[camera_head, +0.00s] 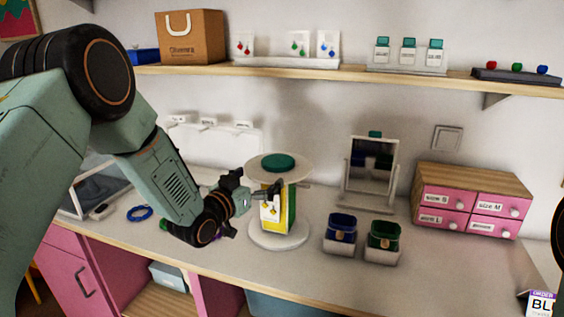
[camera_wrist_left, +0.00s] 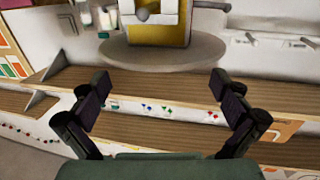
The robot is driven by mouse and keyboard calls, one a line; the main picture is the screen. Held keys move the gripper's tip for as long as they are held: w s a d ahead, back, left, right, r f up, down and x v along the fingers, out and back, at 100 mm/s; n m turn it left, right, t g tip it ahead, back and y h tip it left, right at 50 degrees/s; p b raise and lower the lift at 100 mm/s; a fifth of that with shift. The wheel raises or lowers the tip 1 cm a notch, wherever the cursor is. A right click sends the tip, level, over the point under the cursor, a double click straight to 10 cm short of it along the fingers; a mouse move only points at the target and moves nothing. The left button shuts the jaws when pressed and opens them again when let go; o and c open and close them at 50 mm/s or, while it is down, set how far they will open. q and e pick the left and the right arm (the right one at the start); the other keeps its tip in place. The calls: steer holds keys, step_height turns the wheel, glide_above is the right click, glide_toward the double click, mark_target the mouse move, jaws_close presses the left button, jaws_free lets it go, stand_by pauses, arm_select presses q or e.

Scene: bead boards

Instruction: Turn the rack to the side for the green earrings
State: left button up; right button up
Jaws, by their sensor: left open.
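The rack (camera_head: 279,162) stands on the table on a round white base, with a round pale top and a green knob. A yellow face (camera_head: 285,222) with a small white card (camera_head: 270,212) points forward; a green strip shows at its right edge. The colour of the items on the card is too small to tell. My left gripper (camera_head: 272,191) is open at the rack's upper left front and partly covers it. I cannot tell if it touches. In the left wrist view the open fingers (camera_wrist_left: 165,95) have nothing between them; the rack's yellow part (camera_wrist_left: 158,34) shows beyond.
Two jewellery boxes, blue (camera_head: 341,230) and green (camera_head: 384,237), stand right of the rack. A mirror (camera_head: 370,168) stands behind them and pink drawers (camera_head: 470,203) at the right. Earring cards (camera_head: 299,44) stand on the upper shelf. A blue bracelet (camera_head: 139,213) lies at the left.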

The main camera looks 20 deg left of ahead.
mark_target(273, 164)
arm_select(q)
steer(key=shift+r, duration=0.3)
steer(key=shift+w+a, duration=0.3)
steer(key=x, duration=0.5)
steer(key=shift+w+d+p, duration=0.2)
steer(key=shift+d+p, duration=0.1)
steer(key=shift+d, duration=0.15)
steer(key=shift+w+r, duration=0.1)
steer(key=shift+w, duration=0.2)
steer(key=shift+w+a, duration=0.25)
steer(key=shift+w+d, duration=0.1)
steer(key=shift+d, duration=0.25)
steer(key=shift+c, duration=1.4)
steer(key=shift+a, duration=0.25)
steer(key=c, duration=0.4)
steer(key=shift+d, duration=0.15)
steer(key=c, duration=0.9)
